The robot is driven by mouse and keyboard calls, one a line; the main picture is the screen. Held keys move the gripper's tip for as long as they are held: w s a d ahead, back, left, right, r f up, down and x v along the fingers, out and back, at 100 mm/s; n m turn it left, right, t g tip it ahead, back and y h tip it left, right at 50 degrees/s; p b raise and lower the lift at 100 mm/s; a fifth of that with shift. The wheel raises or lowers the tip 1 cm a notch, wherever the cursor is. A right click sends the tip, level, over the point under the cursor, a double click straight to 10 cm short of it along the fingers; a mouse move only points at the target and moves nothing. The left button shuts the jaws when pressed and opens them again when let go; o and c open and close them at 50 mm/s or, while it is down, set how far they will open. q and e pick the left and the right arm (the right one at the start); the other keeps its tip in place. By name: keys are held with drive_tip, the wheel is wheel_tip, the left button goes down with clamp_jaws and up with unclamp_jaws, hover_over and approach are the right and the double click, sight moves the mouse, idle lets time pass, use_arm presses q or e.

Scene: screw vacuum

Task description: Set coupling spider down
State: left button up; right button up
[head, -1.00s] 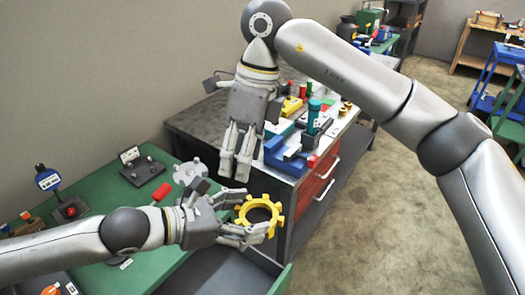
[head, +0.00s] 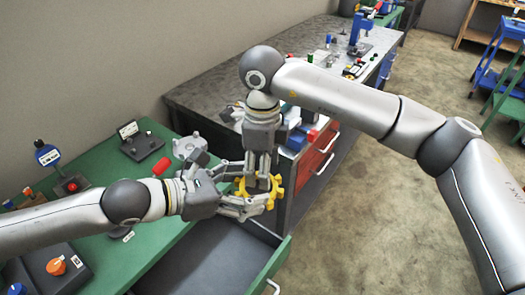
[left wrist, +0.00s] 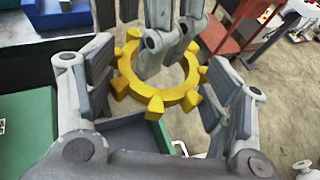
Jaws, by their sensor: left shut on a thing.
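The coupling spider is a yellow toothed ring (head: 276,192), held in the air beside the green bench and over the open drawer. My left gripper (head: 250,195) is shut on it; in the left wrist view the spider (left wrist: 160,101) sits between the two finger pads. My right gripper (head: 262,178) points straight down at the spider from above. In the left wrist view the right fingers (left wrist: 168,55) overlap the ring's far side and its hole. Whether they touch the ring, and how far apart they are, I cannot tell. Part of the spider is hidden behind fingers.
The green bench (head: 95,190) carries a grey lobed part (head: 188,147), a red-handled piece and small control boxes. An open drawer (head: 215,262) juts out below. A grey workbench (head: 205,95) with red drawers stands behind.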

drive_tip(key=shift+f, duration=0.35)
drive_tip(key=shift+c, duration=0.5)
drive_tip(key=c, duration=1)
use_arm(q)
drive_tip(key=o, duration=1.6)
drive_tip(key=shift+c, duration=0.2)
use_arm(e)
drive_tip(key=shift+c, duration=0.2)
use_arm(q)
drive_tip(key=shift+a, duration=0.1)
drive_tip(key=v, duration=0.7)
